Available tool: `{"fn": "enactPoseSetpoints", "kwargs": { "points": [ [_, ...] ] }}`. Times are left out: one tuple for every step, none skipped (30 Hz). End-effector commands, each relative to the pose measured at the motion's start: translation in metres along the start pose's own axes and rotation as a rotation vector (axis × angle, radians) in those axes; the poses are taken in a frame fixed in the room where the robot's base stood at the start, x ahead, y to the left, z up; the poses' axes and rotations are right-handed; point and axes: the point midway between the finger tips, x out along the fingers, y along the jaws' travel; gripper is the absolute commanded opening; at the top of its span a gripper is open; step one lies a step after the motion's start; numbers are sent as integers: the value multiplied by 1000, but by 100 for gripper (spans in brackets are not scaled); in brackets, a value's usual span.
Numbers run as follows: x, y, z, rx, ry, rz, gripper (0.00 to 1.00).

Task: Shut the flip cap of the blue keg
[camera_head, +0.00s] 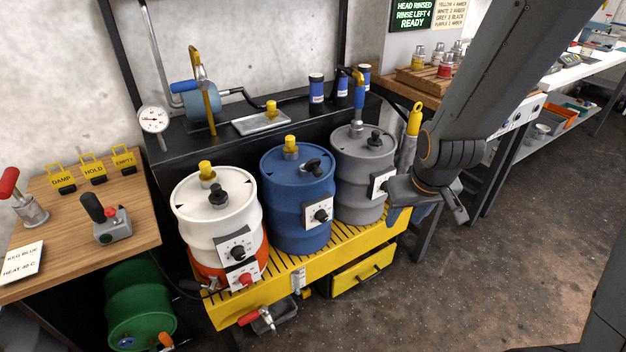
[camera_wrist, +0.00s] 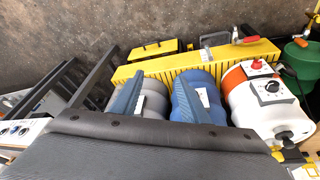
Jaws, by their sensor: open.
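The blue keg (camera_head: 298,205) stands between the white keg (camera_head: 220,225) and the grey keg (camera_head: 358,190) on a yellow slatted rack. Its top carries a yellow-capped fitting (camera_head: 291,145) and a dark flip cap (camera_head: 312,165) near the right side; the cap looks tilted, but its exact angle is too small to tell. A black dial on a white plate (camera_head: 320,216) is on its front. My gripper (camera_head: 425,215) is open and empty, in front and right of the grey keg, apart from the blue keg. In the wrist view the blue keg (camera_wrist: 217,108) is partly behind a finger; its cap is hidden.
The yellow rack (camera_head: 330,255) has a drawer below. Behind the kegs a black bench holds a gauge (camera_head: 153,119), a metal tray (camera_head: 262,122) and dark bottles. A wooden table (camera_head: 70,215) is at left, a green drum (camera_head: 140,300) below it. Open floor lies at front right.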

Motion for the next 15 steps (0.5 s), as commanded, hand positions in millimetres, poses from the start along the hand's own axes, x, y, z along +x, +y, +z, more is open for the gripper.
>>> {"fn": "enactPoseSetpoints", "kwargs": {
  "points": [
    [21, -5, -15, -40, 61, -2, 41],
    [31, -7, -26, -64, 105, -2, 41],
    [42, -11, -40, -96, 165, -4, 41],
    [50, -14, -50, -117, 210, -6, 41],
    [58, -18, -59, -140, 254, -8, 41],
    [68, -24, -71, -171, 314, -12, 41],
    [74, -29, -80, -191, 359, -16, 41],
    [80, -34, -88, -212, 405, -19, 41],
    [87, -41, -98, -238, 465, -25, 41],
    [92, -46, -105, -255, 510, -29, 41],
    [97, -52, -111, -273, 556, -34, 41],
    [102, -60, -119, -296, 618, -42, 41],
    [105, -66, -124, -311, 664, -47, 41],
    [108, -72, -128, -326, 710, -53, 41],
    [110, -81, -133, -343, 772, -62, 41]
  ]
}}
